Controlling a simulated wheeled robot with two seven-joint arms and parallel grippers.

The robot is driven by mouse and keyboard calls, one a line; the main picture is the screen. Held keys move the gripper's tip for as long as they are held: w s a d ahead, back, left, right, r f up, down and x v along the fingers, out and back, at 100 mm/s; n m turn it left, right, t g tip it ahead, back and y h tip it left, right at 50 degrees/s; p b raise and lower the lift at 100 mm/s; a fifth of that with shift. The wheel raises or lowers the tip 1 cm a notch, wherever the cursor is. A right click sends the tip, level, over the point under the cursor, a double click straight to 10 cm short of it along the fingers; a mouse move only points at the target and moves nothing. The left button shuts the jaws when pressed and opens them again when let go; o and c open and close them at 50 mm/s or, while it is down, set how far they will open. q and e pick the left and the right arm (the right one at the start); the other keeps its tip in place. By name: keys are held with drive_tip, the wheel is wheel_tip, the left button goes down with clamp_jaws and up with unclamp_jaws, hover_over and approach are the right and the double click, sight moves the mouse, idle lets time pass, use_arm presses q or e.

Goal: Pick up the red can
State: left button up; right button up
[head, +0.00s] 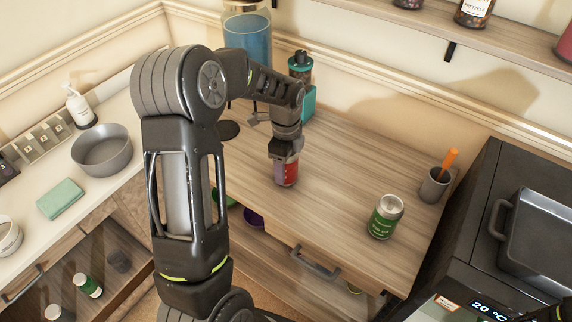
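The red can (287,175) stands upright on the wooden counter, near the middle of the head view. My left arm reaches over from the left, and my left gripper (285,152) points down at the top of the can. The gripper's fingers overlap the can's upper part and hide its top. I cannot tell whether they are closed on it or only around it. My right gripper is not in view.
A green can (385,217) stands to the right on the same counter (340,190). A grey cup (434,186) with an orange-handled tool is farther right, beside a dark oven (480,240). A blue-filled dispenser (248,38) and a teal-based grinder (302,85) stand behind my gripper.

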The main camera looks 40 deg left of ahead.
use_arm(q)
clamp_jaws()
idle(0.5)
drive_tip(key=shift+r, duration=0.1)
wheel_tip(320, 180, up, 10)
drive_tip(key=shift+f+b, duration=0.1)
drive_tip(key=shift+b, duration=0.55)
